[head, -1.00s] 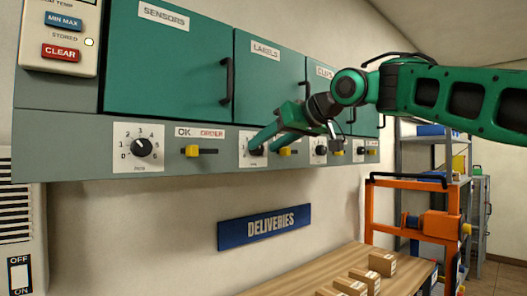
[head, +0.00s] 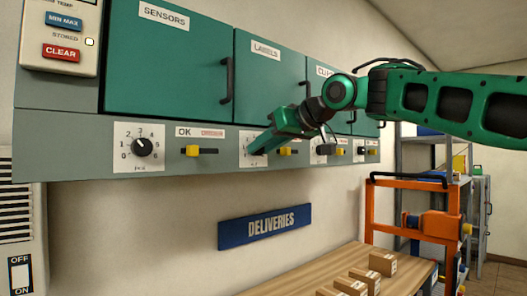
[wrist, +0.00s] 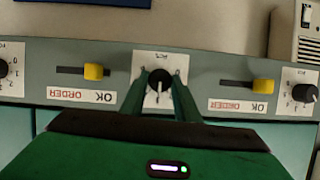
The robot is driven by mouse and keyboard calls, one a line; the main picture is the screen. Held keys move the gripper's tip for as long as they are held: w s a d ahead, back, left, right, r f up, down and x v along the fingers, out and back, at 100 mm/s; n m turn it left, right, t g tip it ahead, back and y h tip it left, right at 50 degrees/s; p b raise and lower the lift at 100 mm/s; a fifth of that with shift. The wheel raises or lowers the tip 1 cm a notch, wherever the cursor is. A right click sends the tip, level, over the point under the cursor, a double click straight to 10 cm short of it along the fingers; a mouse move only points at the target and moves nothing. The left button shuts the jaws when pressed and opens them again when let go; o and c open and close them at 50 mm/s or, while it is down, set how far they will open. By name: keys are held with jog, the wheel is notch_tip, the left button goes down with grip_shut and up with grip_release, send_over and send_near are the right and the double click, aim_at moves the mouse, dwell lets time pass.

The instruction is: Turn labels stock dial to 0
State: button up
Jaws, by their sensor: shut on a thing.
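The labels stock dial (wrist: 159,80) is a round black knob on a white scale plate under the green LABELS cupboard door (head: 268,75). In the wrist view, which is upside down, it sits between the two green fingers of my gripper (wrist: 159,84). The fingers are shut on the knob. The white pointer mark on the knob points down in that view; the number it meets cannot be read. In the head view my gripper (head: 256,150) reaches the dial from the right and covers most of the knob and its plate (head: 243,160).
The sensors dial (head: 142,147) is to the left. Yellow OK/ORDER sliders (head: 193,151) sit beside the dials; another (head: 286,151) is close right of my fingers. Door handles (head: 227,80) stick out above. A table with small boxes (head: 350,286) is below.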

jog(key=n+t+h, duration=0.1)
jog(key=n+t, duration=0.1)
jog(key=n, duration=0.2)
jog(key=n+t+h, duration=0.1)
jog(key=n+t, duration=0.1)
jog(key=n, duration=0.2)
jog(key=f+n+t+h, duration=0.1)
jog(key=n+t, duration=0.1)
jog(key=n, duration=0.3)
jog(key=shift+s+a+f+h, duration=0.1)
jog(key=shift+s+a+h, duration=0.2)
jog(key=shift+s+a, duration=0.1)
jog(key=n, duration=0.2)
jog(key=n+t, duration=0.1)
jog(key=n, duration=0.1)
jog(key=n+t+y, duration=0.1)
jog(key=n, duration=0.1)
jog(key=shift+w+f, duration=0.1)
jog(key=shift+f, duration=0.3)
dwell(0.4)
jog(key=o, duration=1)
jog(key=shift+o, duration=0.2)
jog(key=shift+r, duration=0.15)
jog(key=shift+d+t, duration=0.1)
jog(key=shift+t, duration=0.2)
